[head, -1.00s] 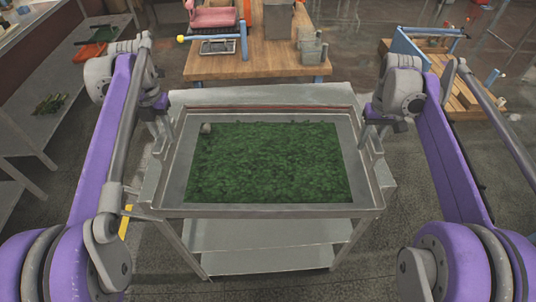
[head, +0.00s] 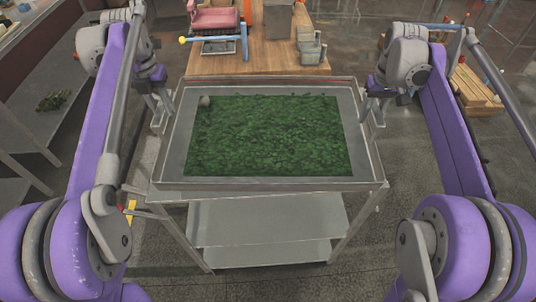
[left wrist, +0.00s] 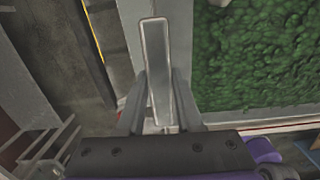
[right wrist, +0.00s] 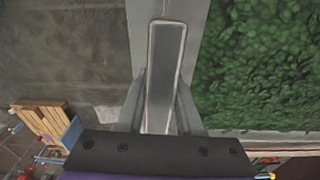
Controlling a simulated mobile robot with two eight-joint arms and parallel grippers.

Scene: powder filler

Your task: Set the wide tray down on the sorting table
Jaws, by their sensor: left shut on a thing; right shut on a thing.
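The wide tray (head: 265,185) is grey, shallow and rectangular, filled with green leafy-looking material (head: 265,135). It appears level. My left gripper (head: 160,112) is shut on its left side handle, a grey upright bar (left wrist: 157,70) in the left wrist view. My right gripper (head: 373,110) is shut on the matching right handle (right wrist: 164,75). A grey metal table with lower shelves (head: 265,224) stands beneath the tray. The tray hides most of its top and seems raised above it. I cannot tell whether this is the sorting table.
A wooden table (head: 220,66) stands behind the tray, holding a pink-seated item (head: 215,20) and grey bins (head: 311,48). A grey shelf unit (head: 60,130) is at the left. Wooden pallet-like pieces (head: 472,88) lie at the back right. Floor (head: 420,225) shows at the right.

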